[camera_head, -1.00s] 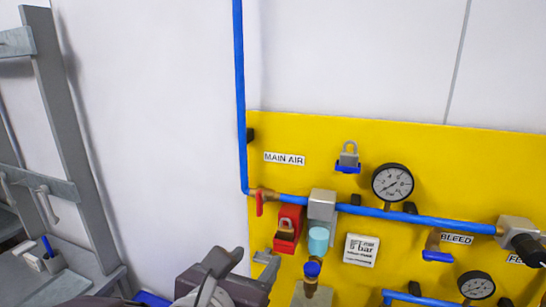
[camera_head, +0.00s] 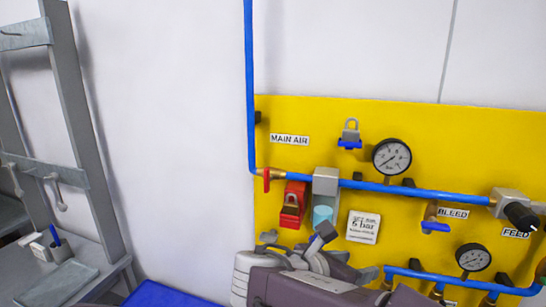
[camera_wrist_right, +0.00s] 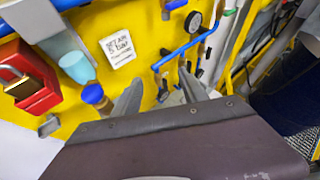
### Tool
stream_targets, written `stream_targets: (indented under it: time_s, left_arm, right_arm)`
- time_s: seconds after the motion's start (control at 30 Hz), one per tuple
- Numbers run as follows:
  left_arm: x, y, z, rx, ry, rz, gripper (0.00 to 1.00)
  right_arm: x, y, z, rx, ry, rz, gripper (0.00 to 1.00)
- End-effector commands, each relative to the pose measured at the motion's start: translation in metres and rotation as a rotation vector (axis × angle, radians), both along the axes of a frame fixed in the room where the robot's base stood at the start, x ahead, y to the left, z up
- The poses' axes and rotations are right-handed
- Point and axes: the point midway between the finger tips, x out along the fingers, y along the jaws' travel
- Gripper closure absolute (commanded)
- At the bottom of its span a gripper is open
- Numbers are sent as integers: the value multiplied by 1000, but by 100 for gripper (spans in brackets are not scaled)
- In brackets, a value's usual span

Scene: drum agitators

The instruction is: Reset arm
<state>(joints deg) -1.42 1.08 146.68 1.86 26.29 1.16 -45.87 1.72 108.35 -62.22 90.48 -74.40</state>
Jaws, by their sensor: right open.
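My right gripper (camera_head: 296,240) is low in the head view, in front of the lower left part of the yellow air panel (camera_head: 450,125). Its grey fingers are apart with nothing seen between them. In the right wrist view the two fingers (camera_wrist_right: 160,92) are spread, with the panel behind them. My right gripper's body hides part of the panel below the light-blue bowl (camera_head: 322,214). My left gripper is not in view.
The panel carries a red lockout with a padlock (camera_head: 292,205), a blue pipe (camera_head: 430,192), a gauge (camera_head: 392,156), a padlock on a blue hook (camera_head: 350,134) and a black knob (camera_head: 520,215). A grey bench and rack (camera_head: 75,130) stand left. White wall lies between.

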Motion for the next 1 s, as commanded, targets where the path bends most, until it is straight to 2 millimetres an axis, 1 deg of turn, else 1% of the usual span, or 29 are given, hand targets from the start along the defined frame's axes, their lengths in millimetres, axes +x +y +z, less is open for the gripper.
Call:
stream_targets:
  time_s: [0.03,0.07,0.1,0.13,0.17,0.2,0.27,0.3,0.37,0.4,0.47,0.5,0.57,0.6,0.67,0.7,0.8,1.0]
  left_arm:
    - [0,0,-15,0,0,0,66]
    - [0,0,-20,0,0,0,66]
    - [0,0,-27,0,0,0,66]
    - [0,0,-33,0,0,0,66]
    - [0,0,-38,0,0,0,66]
    - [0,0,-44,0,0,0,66]
    - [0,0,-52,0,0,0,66]
    - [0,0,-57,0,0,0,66]
    - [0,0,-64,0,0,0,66]
    - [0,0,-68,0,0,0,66]
    - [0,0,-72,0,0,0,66]
    - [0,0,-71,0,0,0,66]
    - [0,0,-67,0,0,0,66]
    - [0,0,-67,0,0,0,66]
    - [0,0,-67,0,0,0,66]
    - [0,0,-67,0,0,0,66]
    - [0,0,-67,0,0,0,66]
    - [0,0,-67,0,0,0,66]
  right_arm:
    - [-4,-25,-33,28,35,-81,49]
    - [-9,-40,-52,57,56,-135,49]
    - [-17,-59,-80,109,81,-218,49]
    - [-26,-73,-102,158,95,-286,49]
    - [-36,-85,-125,213,105,-359,49]
    - [-50,-96,-155,295,106,-461,49]
    - [-73,-107,-197,424,89,-625,49]
    - [-89,-109,-224,515,62,-743,49]
    - [-111,-105,-262,661,-1,-940,49]
    - [-124,-97,-286,760,-61,-1088,49]
    - [-137,-78,-316,915,-188,-1331,49]
    - [-140,-62,-329,1011,-287,-1486,49]
    - [-136,-39,-338,1120,-420,-1664,49]
    - [-130,-30,-343,1178,-508,-1766,49]
    - [-118,-22,-345,1248,-625,-1880,49]
    - [-109,-20,-344,1286,-686,-1926,49]
    - [-100,-20,-343,1314,-760,-1982,49]
    - [-100,-20,-343,1310,-769,-1993,49]
